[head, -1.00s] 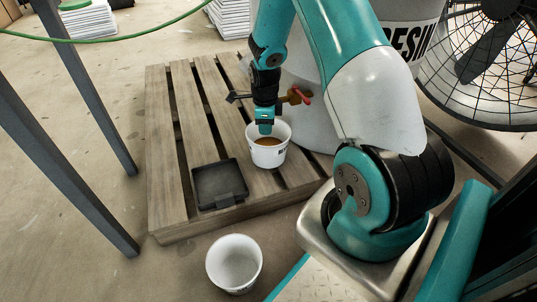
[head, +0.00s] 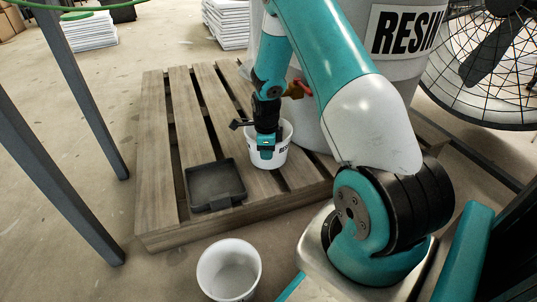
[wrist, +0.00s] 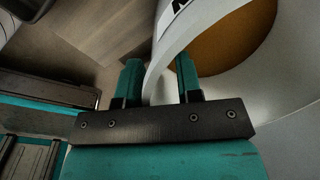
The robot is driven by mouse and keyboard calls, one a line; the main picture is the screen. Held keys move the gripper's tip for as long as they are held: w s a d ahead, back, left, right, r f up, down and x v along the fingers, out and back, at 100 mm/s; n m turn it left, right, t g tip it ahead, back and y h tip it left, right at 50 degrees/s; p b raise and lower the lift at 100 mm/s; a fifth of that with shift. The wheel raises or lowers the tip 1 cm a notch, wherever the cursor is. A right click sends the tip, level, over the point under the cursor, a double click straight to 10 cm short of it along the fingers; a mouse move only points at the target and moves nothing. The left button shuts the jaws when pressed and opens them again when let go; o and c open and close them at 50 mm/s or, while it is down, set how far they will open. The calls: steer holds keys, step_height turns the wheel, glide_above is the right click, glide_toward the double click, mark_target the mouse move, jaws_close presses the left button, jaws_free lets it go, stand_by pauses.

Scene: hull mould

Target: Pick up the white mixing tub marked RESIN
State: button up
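The white mixing tub (head: 281,157) stands upright on the pallet, with dark lettering partly hidden by my gripper. My gripper (head: 266,153) points down at its near-left rim. In the wrist view, the tub's white wall (wrist: 160,62) passes between the two fingers of my gripper (wrist: 160,75). The left finger is outside the wall and the right finger is inside. The fingers are apart and look open, with no clear grip on the wall. Amber liquid shows inside the tub in the wrist view.
A large drum marked RESIN (head: 385,50) with a red-handled tap stands right behind the tub. A black tray (head: 214,186) lies on the wooden pallet (head: 155,165). An empty white tub (head: 229,270) stands on the floor in front. A fan (head: 495,60) is at right, grey legs at left.

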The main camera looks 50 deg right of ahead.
steer(key=shift+f, duration=0.15)
steer(key=shift+c, duration=0.5)
jaws_close()
steer(key=shift+r, duration=0.2)
